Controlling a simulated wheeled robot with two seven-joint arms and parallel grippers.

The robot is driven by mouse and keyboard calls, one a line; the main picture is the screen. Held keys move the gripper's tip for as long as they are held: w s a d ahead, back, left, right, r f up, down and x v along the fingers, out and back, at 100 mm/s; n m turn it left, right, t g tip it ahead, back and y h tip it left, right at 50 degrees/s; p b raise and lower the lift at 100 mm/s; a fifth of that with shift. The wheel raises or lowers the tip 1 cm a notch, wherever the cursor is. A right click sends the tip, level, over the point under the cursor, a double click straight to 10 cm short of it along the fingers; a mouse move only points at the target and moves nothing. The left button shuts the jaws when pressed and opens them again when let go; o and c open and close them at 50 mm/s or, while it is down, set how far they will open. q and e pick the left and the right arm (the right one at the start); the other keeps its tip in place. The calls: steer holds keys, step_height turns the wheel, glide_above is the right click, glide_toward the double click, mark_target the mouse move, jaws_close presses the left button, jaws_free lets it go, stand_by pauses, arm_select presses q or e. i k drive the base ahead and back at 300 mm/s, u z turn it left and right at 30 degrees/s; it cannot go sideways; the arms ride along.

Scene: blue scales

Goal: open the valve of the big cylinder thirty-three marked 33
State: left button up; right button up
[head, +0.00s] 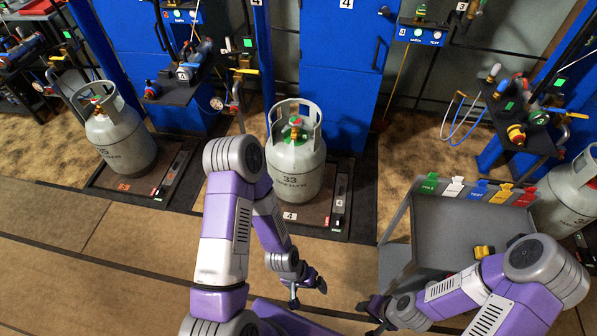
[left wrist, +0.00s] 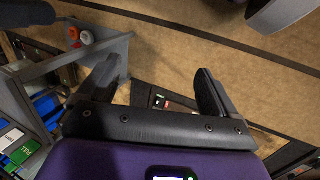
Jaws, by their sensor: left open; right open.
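The big grey cylinder marked 33 (head: 297,172) stands upright on the scale (head: 307,217) labelled 4, in the middle of the head view. Its valve (head: 295,131), green with a red part, sits on top inside the collar; whether it is open cannot be told. My left gripper (head: 309,287) is open and empty, in front of the scale and apart from the cylinder. Its two fingers show in the left wrist view (left wrist: 155,88) with nothing between them. My right gripper (head: 374,312) is open near the grey cart's lower left side, far from the valve.
A grey cart (head: 437,222) with coloured tags and a yellow object (head: 484,251) stands to the right. Another cylinder (head: 121,143) stands on a scale at left, and one more (head: 568,195) at the right edge. Blue cabinets stand behind.

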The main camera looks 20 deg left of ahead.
mark_target(295, 121)
steer(key=z, duration=0.1)
steer(key=k, duration=0.4)
steer(key=u, duration=1.6)
steer(key=i, duration=2.15)
steer(key=z, duration=0.6)
